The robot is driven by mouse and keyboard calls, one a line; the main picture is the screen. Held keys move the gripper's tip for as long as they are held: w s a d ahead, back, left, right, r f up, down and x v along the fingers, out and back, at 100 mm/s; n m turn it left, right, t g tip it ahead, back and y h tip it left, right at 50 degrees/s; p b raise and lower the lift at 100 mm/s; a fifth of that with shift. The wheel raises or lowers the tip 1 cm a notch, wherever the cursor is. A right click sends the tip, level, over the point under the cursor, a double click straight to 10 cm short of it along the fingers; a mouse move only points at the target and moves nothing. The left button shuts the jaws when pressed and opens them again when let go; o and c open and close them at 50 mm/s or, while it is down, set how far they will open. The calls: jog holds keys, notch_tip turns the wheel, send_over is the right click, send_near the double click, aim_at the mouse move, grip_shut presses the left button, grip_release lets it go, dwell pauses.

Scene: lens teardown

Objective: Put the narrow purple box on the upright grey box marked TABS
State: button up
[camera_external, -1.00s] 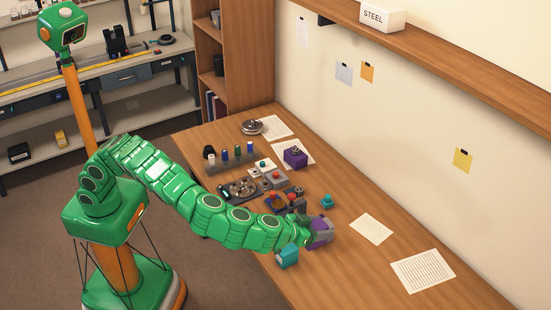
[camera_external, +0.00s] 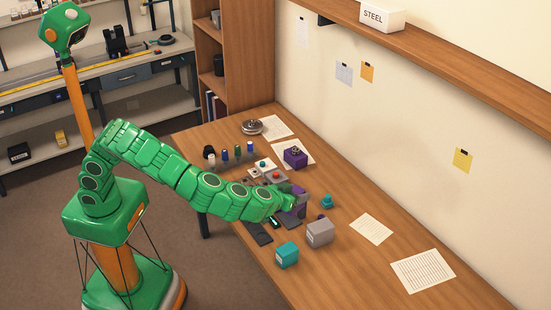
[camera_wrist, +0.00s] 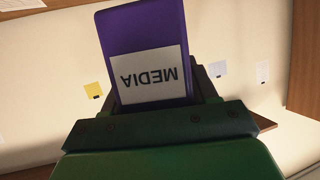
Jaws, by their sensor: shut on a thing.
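My gripper (camera_external: 290,203) is shut on a narrow purple box (camera_external: 300,196), over the middle of the table. In the wrist view the purple box (camera_wrist: 143,28) stands out beyond the jaws, with a white label reading MEDIA upside down. A grey box (camera_external: 320,234) stands upright on the table to the lower right of my gripper, apart from it. Its top looks bare, and any marking is too small to read. The wrist view does not show the grey box.
A teal box (camera_external: 287,255) stands beside the grey box, nearer the front edge. A smaller teal piece (camera_external: 327,201) lies behind. Another purple box (camera_external: 295,157) with something dark on top stands farther back. Papers (camera_external: 371,229) lie on the right, with bare wood around them.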

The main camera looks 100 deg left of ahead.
jog(key=s+a+n+g, duration=0.1)
jog(key=s+a, duration=0.3)
jog(key=a, duration=0.1)
send_over(323, 223)
jog(key=shift+y, duration=0.4)
jog(key=f, duration=1)
jog(key=shift+s+f, duration=0.1)
jog(key=shift+s, duration=0.15)
jog(key=shift+w+f, duration=0.1)
jog(key=shift+w+f, duration=0.2)
jog(key=shift+f, duration=0.35)
jog(key=shift+f+n, duration=0.3)
jog(key=shift+f, duration=0.85)
jog(key=shift+a+f, duration=0.1)
jog(key=shift+f, duration=0.05)
jog(key=o, duration=1.1)
